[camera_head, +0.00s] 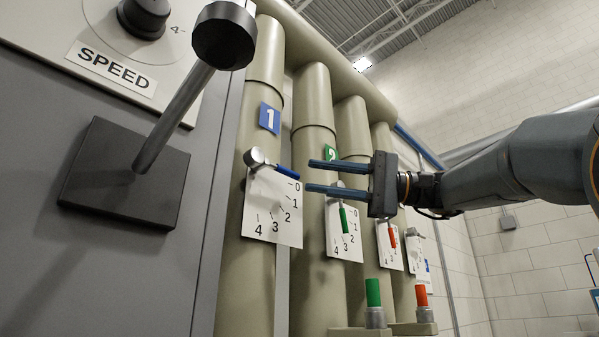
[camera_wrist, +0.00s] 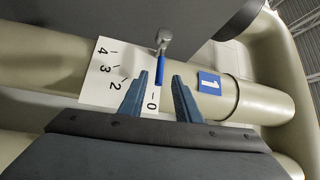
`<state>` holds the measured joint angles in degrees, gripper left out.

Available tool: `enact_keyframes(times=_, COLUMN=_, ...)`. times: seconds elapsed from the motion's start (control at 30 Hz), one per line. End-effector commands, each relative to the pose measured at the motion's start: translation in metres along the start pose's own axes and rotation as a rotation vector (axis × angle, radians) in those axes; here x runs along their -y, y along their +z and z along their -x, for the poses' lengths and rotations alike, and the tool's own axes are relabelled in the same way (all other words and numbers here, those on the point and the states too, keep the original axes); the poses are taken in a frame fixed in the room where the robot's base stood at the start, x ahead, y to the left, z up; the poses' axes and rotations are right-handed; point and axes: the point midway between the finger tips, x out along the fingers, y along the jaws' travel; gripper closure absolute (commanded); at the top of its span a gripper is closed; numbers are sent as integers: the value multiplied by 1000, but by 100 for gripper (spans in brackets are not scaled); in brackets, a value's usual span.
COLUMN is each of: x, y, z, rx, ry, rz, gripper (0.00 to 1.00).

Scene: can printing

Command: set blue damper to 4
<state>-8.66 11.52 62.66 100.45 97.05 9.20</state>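The blue damper lever (camera_head: 287,171) sits on a round metal pivot (camera_head: 256,157) on the pipe marked 1 and points at 0 on its white dial (camera_head: 262,222). In the wrist view the blue lever (camera_wrist: 160,71) shows between my two fingertips. My gripper (camera_head: 309,176) is open and empty. In the head view its fingertips are just right of the lever's end, one above and one below its line. I cannot tell whether they touch it. The dial (camera_wrist: 98,86) carries marks 0 to 4, with 4 at the lower left in the head view.
Right of it are pipes with a green lever (camera_head: 343,219) and a red lever (camera_head: 391,237), each over a dial. A grey cabinet (camera_head: 60,250) with a SPEED knob (camera_head: 144,17) and a black-knobbed lever (camera_head: 178,112) stands at left. Green (camera_head: 373,292) and red (camera_head: 421,296) handles stand below.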

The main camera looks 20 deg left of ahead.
Motion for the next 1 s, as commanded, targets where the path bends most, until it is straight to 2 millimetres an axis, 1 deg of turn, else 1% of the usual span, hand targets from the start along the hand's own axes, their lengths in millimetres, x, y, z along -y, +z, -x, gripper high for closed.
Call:
enact_keyframes(times=0.03, x=3, y=0, z=-8, rx=-1, ry=0, rz=-1, gripper=70)
enact_keyframes(times=0.2, x=2, y=-1, z=-32, rx=-4, ry=1, rz=-1, gripper=70)
enact_keyframes(times=0.33, x=1, y=-1, z=-45, rx=-5, ry=1, rz=0, gripper=70)
enact_keyframes(times=0.5, x=0, y=-1, z=-51, rx=-5, ry=1, rz=0, gripper=70)
enact_keyframes(times=0.7, x=0, y=-1, z=-52, rx=-4, ry=1, rz=0, gripper=70)
enact_keyframes(times=0.73, x=0, y=-1, z=-52, rx=-4, ry=1, rz=0, gripper=73)
enact_keyframes(times=0.8, x=0, y=-1, z=-52, rx=-4, ry=1, rz=0, gripper=85)
enact_keyframes(times=0.9, x=0, y=-1, z=-52, rx=-3, ry=1, rz=0, gripper=100)
enact_keyframes(times=1.0, x=0, y=-1, z=-52, rx=-3, ry=1, rz=0, gripper=100)
